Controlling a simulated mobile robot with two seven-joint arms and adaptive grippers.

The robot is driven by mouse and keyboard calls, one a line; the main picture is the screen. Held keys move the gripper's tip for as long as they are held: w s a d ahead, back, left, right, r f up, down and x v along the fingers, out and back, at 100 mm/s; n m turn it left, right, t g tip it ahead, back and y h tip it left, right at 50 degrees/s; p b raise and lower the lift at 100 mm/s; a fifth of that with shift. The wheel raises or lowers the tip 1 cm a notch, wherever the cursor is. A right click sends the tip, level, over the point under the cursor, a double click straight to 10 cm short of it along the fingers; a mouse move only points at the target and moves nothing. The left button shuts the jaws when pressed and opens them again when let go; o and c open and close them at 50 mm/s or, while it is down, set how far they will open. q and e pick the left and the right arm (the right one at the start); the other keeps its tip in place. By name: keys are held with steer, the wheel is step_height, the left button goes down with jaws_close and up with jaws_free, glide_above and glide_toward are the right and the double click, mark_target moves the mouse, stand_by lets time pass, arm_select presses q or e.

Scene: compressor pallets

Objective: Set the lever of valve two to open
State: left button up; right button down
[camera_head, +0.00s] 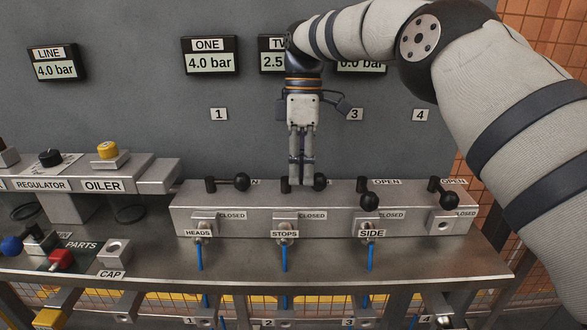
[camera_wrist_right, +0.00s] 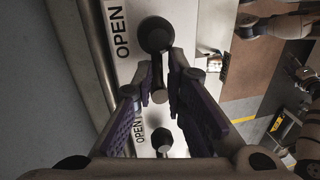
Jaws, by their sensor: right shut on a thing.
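The lever of valve two (camera_head: 320,182) has a black ball knob and sits on the grey valve block, in the row second from the left. Its knob points right, towards the OPEN side, away from the CLOSED label in front. My right gripper (camera_head: 302,172) comes down from above and is shut on this lever between pivot and knob. In the right wrist view, the fingers (camera_wrist_right: 165,75) meet close to a black knob (camera_wrist_right: 156,35), with OPEN labels beside it. The label of valve two's open side is hidden behind the gripper. My left gripper is not in view.
Lever one (camera_head: 242,181) points right; lever three (camera_head: 369,201) points forward to CLOSED; lever four (camera_head: 449,200) stands diagonal. Gauge TWO (camera_head: 270,60) is partly hidden and starts with 2.5; gauge ONE (camera_head: 210,60) reads 4.0 bar. The regulator and oiler block (camera_head: 150,175) stands at left.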

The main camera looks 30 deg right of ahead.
steer(key=shift+s+d+f, duration=0.1)
steer(key=shift+f, duration=0.2)
steer(key=c, duration=1.8)
jaws_free()
steer(key=shift+o, duration=0.5)
steer(key=shift+d, duration=0.1)
steer(key=shift+r, duration=0.1)
steer(key=shift+r, duration=0.1)
